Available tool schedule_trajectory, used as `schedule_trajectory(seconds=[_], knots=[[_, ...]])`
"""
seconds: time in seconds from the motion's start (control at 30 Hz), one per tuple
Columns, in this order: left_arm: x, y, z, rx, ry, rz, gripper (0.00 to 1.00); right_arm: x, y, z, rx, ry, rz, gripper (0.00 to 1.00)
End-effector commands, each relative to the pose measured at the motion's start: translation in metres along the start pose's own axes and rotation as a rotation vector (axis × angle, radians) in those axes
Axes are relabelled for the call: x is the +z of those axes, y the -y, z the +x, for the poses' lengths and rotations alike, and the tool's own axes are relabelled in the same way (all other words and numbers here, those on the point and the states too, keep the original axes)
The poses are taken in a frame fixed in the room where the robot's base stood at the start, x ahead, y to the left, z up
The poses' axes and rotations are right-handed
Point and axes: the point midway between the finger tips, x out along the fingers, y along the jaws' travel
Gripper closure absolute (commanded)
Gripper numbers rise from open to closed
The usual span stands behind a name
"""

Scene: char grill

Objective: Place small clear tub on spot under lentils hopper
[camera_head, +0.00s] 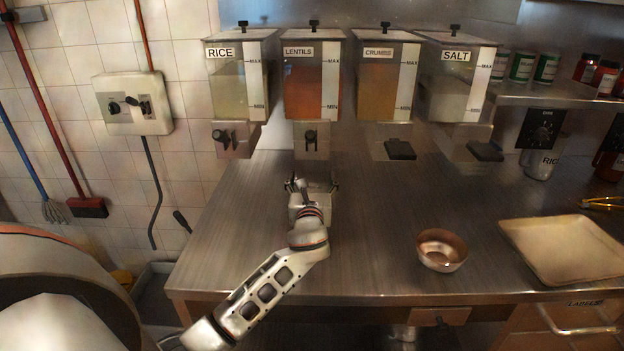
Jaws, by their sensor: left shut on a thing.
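The lentils hopper (301,85), labelled LENTILS and holding orange contents, hangs second from the left in the row on the back wall. Its spout (311,140) with a black knob points down over the steel counter (370,200). My left gripper (312,184) is over the counter just below and in front of this spout, shut on the small clear tub. The tub is see-through and mostly hidden by the gripper, so its outline is hard to make out. I cannot tell whether it touches the counter. My right gripper is not in view.
Rice (232,85), crumbs (386,80) and salt (455,85) hoppers flank the lentils one. A copper bowl (441,251) and a pale tray (563,250) stand on the counter to the right. The counter between gripper and bowl is clear.

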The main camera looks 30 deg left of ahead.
Motion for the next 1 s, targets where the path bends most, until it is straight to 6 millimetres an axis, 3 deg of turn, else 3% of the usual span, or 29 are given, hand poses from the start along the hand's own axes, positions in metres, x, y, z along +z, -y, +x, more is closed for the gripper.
schedule_trajectory(seconds=[0.03,0.07,0.1,0.5,0.67,1.0], knots=[[-0.001,0.000,0.000,0.000,0.000,0.000,0.24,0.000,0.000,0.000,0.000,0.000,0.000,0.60],[-0.001,0.000,0.000,0.000,0.000,0.000,0.16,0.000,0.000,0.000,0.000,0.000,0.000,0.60],[-0.001,0.000,0.000,0.000,0.000,0.000,0.15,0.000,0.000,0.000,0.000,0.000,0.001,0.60],[0.003,0.000,-0.002,-0.001,0.000,-0.001,0.15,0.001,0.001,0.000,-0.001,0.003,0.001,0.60],[0.002,0.001,-0.025,-0.002,-0.002,-0.001,0.15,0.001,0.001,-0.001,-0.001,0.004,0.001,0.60],[0.002,0.000,-0.093,-0.001,-0.003,-0.001,0.15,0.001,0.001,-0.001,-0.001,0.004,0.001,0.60]])
